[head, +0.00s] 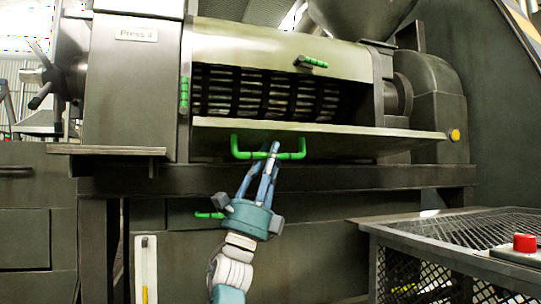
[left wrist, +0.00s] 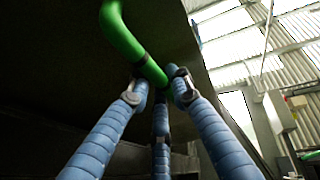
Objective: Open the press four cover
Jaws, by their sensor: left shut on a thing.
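Press four (head: 138,80) carries a "Press 4" label (head: 136,34). Its lower cover panel (head: 350,133) is swung down and sticks out nearly level, leaving the slatted barrel (head: 270,95) exposed. A green bar handle (head: 241,154) hangs at the cover's front underside. My left gripper (head: 271,153) reaches up from below, its blue fingers shut on this handle. In the left wrist view the fingers (left wrist: 157,84) close around the green handle (left wrist: 120,32), with the dark panel behind it. My right gripper is in neither view.
An upper cover (head: 270,45) has its own green handle (head: 312,62). Another green handle (head: 184,95) is at the barrel's left end. A mesh-topped stand (head: 455,232) with a red button (head: 525,242) is at the lower right. A dark frame beam (head: 330,178) runs below the cover.

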